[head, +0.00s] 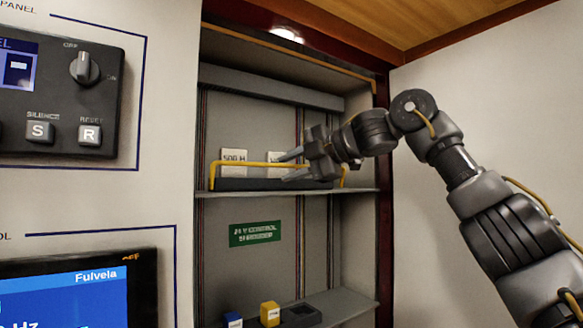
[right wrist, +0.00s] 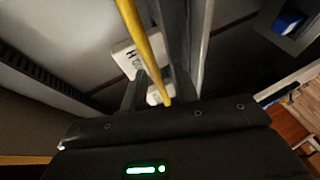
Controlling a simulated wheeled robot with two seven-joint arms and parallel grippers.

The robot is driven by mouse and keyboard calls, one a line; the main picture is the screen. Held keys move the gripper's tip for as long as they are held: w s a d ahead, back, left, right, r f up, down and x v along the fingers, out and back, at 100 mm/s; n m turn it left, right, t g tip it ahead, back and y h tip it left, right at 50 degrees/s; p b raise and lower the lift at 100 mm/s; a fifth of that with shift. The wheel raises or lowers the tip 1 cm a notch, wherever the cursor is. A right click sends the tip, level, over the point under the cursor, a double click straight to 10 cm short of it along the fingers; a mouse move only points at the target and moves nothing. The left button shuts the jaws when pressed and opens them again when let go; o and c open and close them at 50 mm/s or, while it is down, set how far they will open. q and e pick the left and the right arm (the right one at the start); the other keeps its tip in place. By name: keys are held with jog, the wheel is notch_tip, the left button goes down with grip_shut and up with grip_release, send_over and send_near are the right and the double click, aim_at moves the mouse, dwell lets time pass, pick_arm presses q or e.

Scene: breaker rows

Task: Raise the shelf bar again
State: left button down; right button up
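The yellow shelf bar (head: 240,164) runs across the front of the upper shelf, with a short leg bent down at each end. My right gripper (head: 291,165) reaches in from the right at the bar. Its fingers are apart, one above and one below the bar's line. In the right wrist view the bar (right wrist: 143,40) crosses close in front of the gripper body; I cannot tell whether the fingers touch it. White labelled blocks (head: 234,160) stand behind the bar, one partly hidden by the gripper. My left gripper is not in view.
The upper shelf (head: 215,193) sits in a tall cabinet with a dark red right frame (head: 384,240). A lower shelf (head: 345,305) holds a blue block (head: 233,320), a yellow block (head: 269,313) and a dark block. A control panel (head: 60,95) and a screen (head: 75,290) are at left.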

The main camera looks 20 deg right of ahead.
jog(key=shift+s+d, duration=0.1)
jog(key=shift+d, duration=0.05)
jog(key=b+v, duration=0.2)
jog(key=v, duration=0.8)
jog(key=shift+s+b, duration=0.2)
jog(key=shift+b, duration=0.1)
jog(key=shift+d+r, duration=0.1)
jog(key=shift+c, duration=0.4)
